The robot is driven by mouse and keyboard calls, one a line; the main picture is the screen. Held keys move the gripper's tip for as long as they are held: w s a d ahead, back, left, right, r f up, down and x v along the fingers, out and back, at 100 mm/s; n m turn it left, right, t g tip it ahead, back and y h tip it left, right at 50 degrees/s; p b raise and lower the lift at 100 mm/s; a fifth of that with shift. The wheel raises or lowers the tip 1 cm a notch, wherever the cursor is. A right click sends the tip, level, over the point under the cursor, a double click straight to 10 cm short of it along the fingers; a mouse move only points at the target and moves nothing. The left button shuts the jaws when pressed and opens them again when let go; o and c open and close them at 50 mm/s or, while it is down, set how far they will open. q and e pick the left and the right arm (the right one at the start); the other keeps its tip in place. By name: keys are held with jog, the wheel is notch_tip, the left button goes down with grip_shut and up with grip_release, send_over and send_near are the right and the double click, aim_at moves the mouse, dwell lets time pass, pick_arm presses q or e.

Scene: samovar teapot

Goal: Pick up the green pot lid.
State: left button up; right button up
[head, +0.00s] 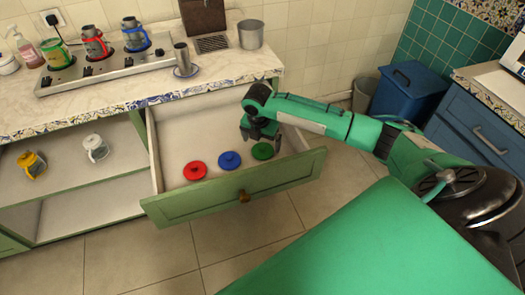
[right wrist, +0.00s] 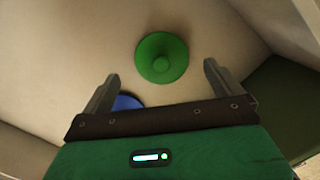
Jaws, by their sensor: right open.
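The green pot lid (head: 263,151) lies flat in the open drawer, at the right end of a row of lids. In the right wrist view the green lid (right wrist: 161,57) shows with its round knob up, ahead of the fingers and roughly between their lines. My right gripper (head: 262,139) is open and empty above the drawer, close to the green lid in the head view. In the right wrist view its fingers (right wrist: 157,85) are apart with nothing between them. My left gripper is not in view.
A blue lid (head: 229,160) and a red lid (head: 195,170) lie beside the green one. The blue lid (right wrist: 126,102) is partly hidden by my gripper in the wrist view. The drawer's green front (head: 215,197) and side walls bound the space. Pots stand on the counter behind.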

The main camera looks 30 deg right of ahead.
aim_at(262, 147)
jog(key=f, duration=0.3)
jog(key=shift+d+f, duration=0.25)
jog(key=shift+f, duration=0.05)
jog(key=c, duration=1.1)
jog(key=shift+o, duration=0.2)
jog(key=shift+r, duration=0.15)
